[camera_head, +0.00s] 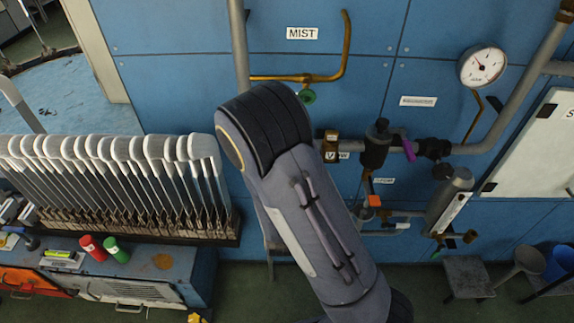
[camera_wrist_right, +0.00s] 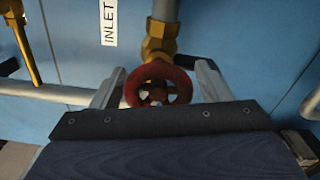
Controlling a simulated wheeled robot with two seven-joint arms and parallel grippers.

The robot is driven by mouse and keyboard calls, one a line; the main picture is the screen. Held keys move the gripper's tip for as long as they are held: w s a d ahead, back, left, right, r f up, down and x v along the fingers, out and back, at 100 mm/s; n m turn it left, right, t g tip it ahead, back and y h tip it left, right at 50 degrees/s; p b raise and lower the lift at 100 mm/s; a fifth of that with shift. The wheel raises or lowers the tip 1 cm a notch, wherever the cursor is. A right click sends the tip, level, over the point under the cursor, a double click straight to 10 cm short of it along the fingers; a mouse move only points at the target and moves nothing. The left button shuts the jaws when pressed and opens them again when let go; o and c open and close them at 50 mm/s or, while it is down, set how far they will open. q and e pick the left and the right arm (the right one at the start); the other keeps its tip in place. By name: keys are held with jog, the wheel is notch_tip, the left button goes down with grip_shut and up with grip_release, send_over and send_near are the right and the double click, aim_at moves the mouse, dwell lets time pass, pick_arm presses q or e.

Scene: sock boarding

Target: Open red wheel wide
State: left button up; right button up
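The red wheel (camera_wrist_right: 182,77) sits on a brass valve (camera_wrist_right: 158,40) in the right wrist view, below a pipe fitting and beside an INLET label (camera_wrist_right: 109,22). My right gripper (camera_wrist_right: 159,80) is open, with one finger on each side of the wheel. Gaps seem to show between the fingers and the rim; I cannot tell if either touches. In the head view my right arm (camera_head: 315,220) reaches up across the middle and hides its gripper and the red wheel. My left gripper is not in view.
A blue panel (camera_head: 190,60) carries a MIST label (camera_head: 302,33), a green wheel (camera_head: 307,96), a purple lever (camera_head: 408,147) and a gauge (camera_head: 482,67). Several white sock boards (camera_head: 110,150) stand in a row at left. Red (camera_head: 92,248) and green (camera_head: 117,250) cylinders lie below them.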

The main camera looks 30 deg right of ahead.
jog(key=shift+o, duration=0.6)
jog(key=shift+s+a, duration=0.2)
jog(key=shift+s, duration=0.05)
jog(key=b+v, duration=0.1)
jog(key=v, duration=0.6)
jog(key=shift+b, duration=0.3)
jog(key=shift+s, duration=0.1)
